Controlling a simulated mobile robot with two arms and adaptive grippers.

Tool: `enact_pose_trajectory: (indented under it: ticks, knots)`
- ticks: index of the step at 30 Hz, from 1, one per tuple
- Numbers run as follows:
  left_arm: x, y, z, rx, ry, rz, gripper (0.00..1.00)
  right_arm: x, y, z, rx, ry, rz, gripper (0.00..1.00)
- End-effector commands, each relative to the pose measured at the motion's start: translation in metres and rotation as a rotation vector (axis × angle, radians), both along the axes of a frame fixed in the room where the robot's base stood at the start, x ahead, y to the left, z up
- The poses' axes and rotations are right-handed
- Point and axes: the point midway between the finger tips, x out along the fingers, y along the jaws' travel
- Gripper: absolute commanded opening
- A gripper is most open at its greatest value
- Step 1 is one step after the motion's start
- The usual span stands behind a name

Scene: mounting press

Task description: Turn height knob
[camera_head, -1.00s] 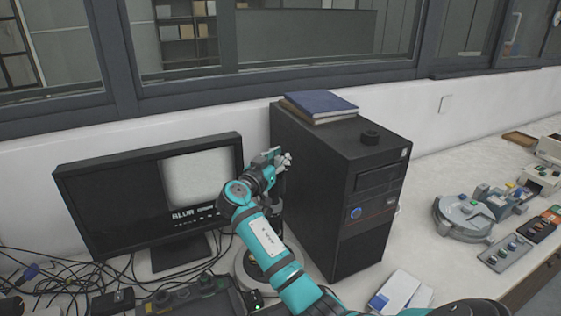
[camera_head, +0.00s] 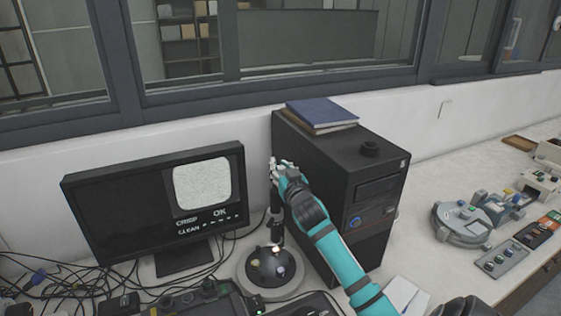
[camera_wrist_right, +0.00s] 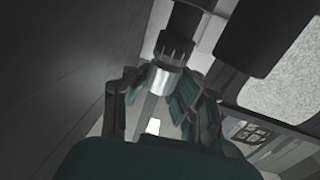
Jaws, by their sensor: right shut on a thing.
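A small instrument stands between the monitor and the computer tower, with a dark column (camera_head: 276,232) on a round base (camera_head: 270,268). My right gripper (camera_head: 278,172) is at its upper part, close to the tower's left side. In the right wrist view, the right gripper (camera_wrist_right: 160,102) has its fingers on both sides of a silver ribbed knob (camera_wrist_right: 157,77) under a black cylinder, and it is shut on it. In the head view the fingers hide the knob. My left gripper is not in view.
The monitor (camera_head: 120,215) at left shows a grainy image with "CRISP", "OK" and "CLEAN". The black tower (camera_head: 325,185) stands tight on the right, with books (camera_head: 322,112) on top. Cables (camera_head: 60,275) lie at lower left. A grey device (camera_head: 460,222) stands farther right.

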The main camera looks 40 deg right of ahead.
Motion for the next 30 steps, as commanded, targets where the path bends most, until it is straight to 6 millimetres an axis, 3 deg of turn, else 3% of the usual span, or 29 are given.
enact_pose_trajectory:
  ticks: [6,23,24,30]
  knots:
    - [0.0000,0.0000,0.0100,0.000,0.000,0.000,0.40,-0.0007,0.0007,-0.0066,0.002,0.016,0.077,0.00]
    - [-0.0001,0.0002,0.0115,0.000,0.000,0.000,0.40,-0.0003,0.0019,-0.0096,0.006,0.017,0.108,0.00]
    - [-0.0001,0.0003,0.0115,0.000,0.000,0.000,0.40,-0.0003,0.0019,-0.0097,0.006,0.017,0.108,0.21]
    - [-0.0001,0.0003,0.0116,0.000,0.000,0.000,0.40,-0.0001,0.0011,-0.0063,0.005,0.011,0.107,0.48]
